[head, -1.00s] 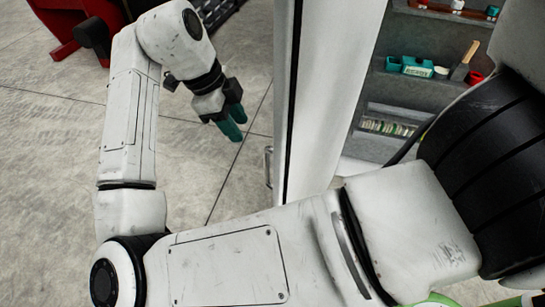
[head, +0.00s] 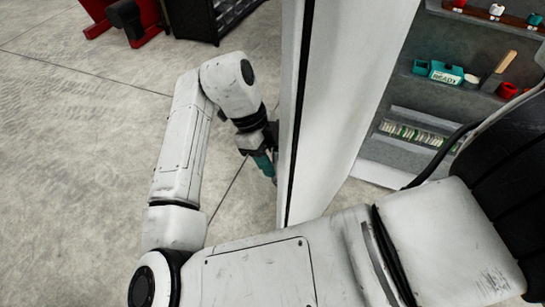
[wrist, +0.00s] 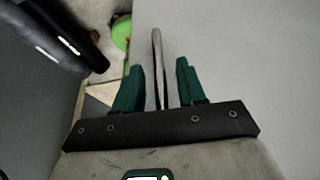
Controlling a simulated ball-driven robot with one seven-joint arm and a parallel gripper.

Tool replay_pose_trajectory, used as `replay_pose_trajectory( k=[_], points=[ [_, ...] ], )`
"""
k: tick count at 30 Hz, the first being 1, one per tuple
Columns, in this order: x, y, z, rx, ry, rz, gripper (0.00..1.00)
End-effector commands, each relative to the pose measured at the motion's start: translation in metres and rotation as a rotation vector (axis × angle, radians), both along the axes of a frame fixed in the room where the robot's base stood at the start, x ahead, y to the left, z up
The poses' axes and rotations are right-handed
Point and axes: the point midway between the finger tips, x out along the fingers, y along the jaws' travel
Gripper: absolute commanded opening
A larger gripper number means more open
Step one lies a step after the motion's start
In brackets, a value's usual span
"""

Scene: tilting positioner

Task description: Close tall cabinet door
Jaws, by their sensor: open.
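The tall cabinet door (head: 340,110) is white, stands open and shows nearly edge-on in the head view. The open cabinet's grey shelves (head: 425,88) are to its right. My gripper (head: 266,165) is at the door's left side, on its outer face. In the wrist view, my gripper (wrist: 160,66) has its two teal fingers apart, with the thin metal door handle (wrist: 156,45) between them. The handle seems clear of both fingers. The pale door face (wrist: 235,55) fills the right of that view. In the head view the handle is hidden by my gripper and the door edge.
The shelves hold a teal box (head: 446,73), red cups (head: 507,90) and other small items. A red stand (head: 98,15) and a dark rack (head: 205,18) are at the upper left. Open concrete floor (head: 70,150) lies left of my arm.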

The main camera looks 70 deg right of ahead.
Motion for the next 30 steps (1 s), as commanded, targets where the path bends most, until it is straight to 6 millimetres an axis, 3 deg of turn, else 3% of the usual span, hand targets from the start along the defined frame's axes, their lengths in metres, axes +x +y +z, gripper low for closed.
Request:
replay_pose_trajectory(
  k=[11, 24, 30],
  points=[
    [-0.0026, 0.0002, -0.0066, 0.000, -0.001, 0.000, 0.40],
    [-0.0025, 0.0001, -0.0062, 0.000, -0.001, 0.000, 0.00],
    [-0.0024, 0.0001, -0.0061, 0.000, -0.001, 0.000, 0.00]
  ],
)
